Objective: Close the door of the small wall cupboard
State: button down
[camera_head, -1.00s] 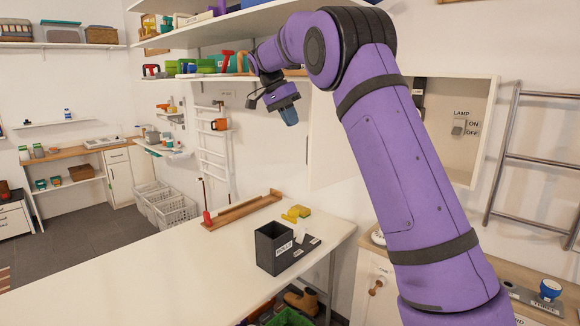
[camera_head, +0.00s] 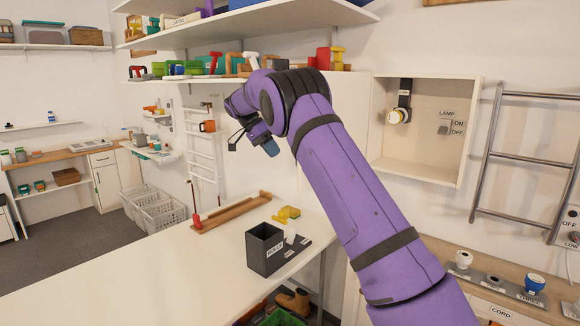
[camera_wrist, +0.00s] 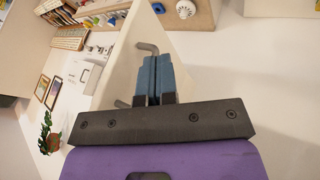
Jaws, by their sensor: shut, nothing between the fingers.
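The small wall cupboard (camera_head: 418,172) is an open cream box on the wall, right of my arm in the head view. Its door (camera_head: 350,110) shows as a pale panel at the cupboard's left side, swung open and partly hidden behind my arm. In the wrist view the door (camera_wrist: 122,62) is a pale panel with a grey bar handle (camera_wrist: 148,47). My gripper (camera_head: 270,148) is shut and empty.
A lamp switch (camera_head: 444,128) and a hanging round white item (camera_head: 398,115) are inside the cupboard. A loaded shelf (camera_head: 225,78) runs behind my gripper. A ladder-like rail (camera_head: 482,160) stands on the right. The white table (camera_head: 150,270) below holds a dark box (camera_head: 265,250).

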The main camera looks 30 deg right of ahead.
jog(key=s+d+f, duration=0.3)
jog(key=s+f, duration=0.1)
jog(key=s, duration=0.2)
jog(key=shift+d, duration=0.1)
dwell(0.5)
